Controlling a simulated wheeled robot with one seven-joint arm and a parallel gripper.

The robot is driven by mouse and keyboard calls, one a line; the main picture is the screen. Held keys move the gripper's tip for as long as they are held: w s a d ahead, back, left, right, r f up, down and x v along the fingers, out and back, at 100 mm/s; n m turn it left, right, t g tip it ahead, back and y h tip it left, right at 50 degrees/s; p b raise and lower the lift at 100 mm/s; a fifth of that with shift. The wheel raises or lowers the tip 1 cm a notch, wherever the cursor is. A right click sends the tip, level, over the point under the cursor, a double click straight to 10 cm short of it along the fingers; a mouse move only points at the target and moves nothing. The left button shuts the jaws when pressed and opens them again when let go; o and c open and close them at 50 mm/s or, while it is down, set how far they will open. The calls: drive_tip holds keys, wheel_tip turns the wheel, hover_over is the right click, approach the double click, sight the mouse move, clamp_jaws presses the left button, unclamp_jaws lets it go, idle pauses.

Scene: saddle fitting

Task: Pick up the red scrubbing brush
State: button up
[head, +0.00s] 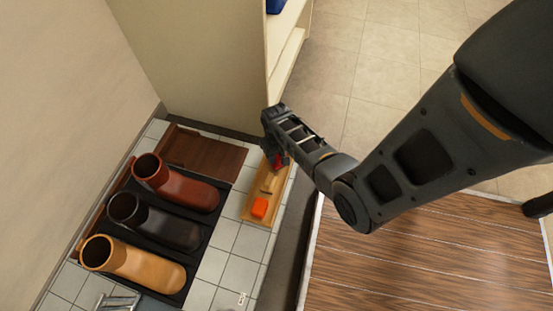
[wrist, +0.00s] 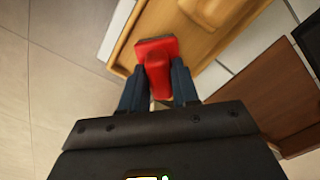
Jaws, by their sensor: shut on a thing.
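The red scrubbing brush (wrist: 156,52) is between my gripper's two fingers in the wrist view, at the edge of a wooden tray (wrist: 128,45). My gripper (wrist: 158,84) is shut on it. In the head view only a small red part of the brush (head: 277,162) shows under my gripper (head: 273,150), at the far end of the tray (head: 248,210). I cannot tell whether the brush still touches the tray.
An orange block (head: 260,207) and a tan piece (head: 269,182) lie in the tray. Red-brown, black and tan boot-shaped pieces (head: 150,262) lie on a black mat to the left. A brown board (head: 203,153) lies behind. A shelf unit (head: 285,60) stands beyond my gripper.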

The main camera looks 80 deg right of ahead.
clamp_jaws()
drive_tip(key=shift+r+p, duration=0.65)
drive_tip(key=shift+r, duration=0.2)
wheel_tip(320, 180, up, 3)
drive_tip(key=shift+f+p, duration=0.2)
drive_tip(key=shift+p, duration=0.7)
drive_tip(key=s+d+r+p, duration=0.4)
drive_tip(key=s+d+r, duration=0.2)
drive_tip(key=d, duration=0.3)
drive_tip(key=shift+s+d+r, duration=0.3)
drive_tip(key=shift+d+r, duration=0.05)
